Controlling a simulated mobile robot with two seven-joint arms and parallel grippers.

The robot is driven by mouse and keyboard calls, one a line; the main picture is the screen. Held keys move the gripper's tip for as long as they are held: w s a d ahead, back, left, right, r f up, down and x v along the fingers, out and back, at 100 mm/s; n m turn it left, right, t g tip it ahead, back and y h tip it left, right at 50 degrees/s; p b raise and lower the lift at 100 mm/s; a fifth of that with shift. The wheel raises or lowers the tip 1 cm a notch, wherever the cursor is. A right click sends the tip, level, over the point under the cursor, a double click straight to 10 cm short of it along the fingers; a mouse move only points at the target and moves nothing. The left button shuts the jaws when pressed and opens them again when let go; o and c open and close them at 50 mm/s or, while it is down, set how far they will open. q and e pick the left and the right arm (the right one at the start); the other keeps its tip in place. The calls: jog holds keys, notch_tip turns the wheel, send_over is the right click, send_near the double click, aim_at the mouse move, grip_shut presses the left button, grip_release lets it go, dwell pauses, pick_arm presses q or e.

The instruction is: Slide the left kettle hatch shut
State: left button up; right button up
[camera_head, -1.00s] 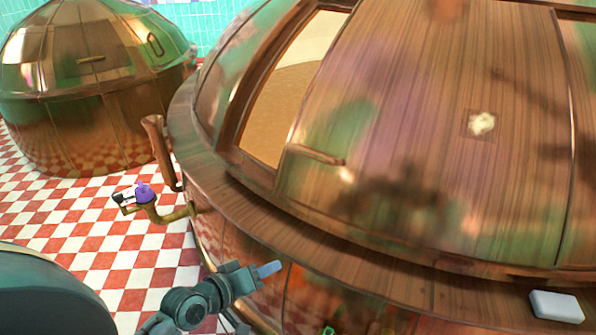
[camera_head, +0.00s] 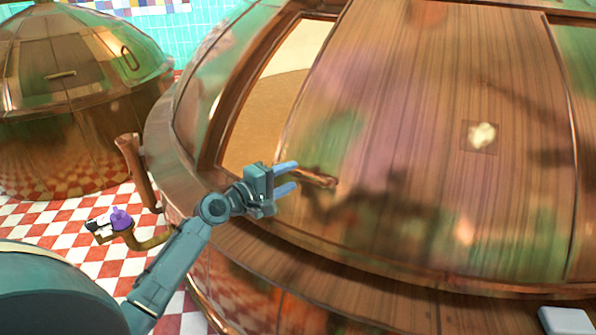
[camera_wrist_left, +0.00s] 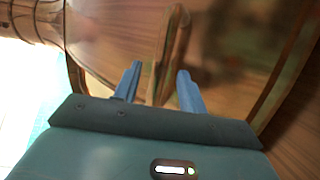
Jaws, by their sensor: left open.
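The big copper kettle's hatch (camera_head: 400,110) is a wide reddish-brown sliding panel. An opening (camera_head: 270,105) shows to its left, with tan contents inside. The hatch's bar handle (camera_head: 313,176) sits near its lower left corner. My left gripper (camera_head: 293,177) is open, with its two blue fingers pointing right at the handle's left end. In the left wrist view the handle (camera_wrist_left: 170,55) shows ahead, between the open fingers (camera_wrist_left: 158,88) in the picture. I cannot tell whether they touch it. My right gripper is in no view.
A wooden ledge (camera_head: 350,285) runs around the kettle below the hatch. A pale block (camera_head: 566,320) lies on it at lower right. A pipe with a purple-topped valve (camera_head: 121,220) sticks out at left. A second kettle (camera_head: 70,100) stands behind on the checkered floor.

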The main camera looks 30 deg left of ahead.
aim_at(294, 175)
pick_arm(q)
jog(key=shift+x, duration=1.9)
jog(key=shift+c, duration=0.4)
grip_shut()
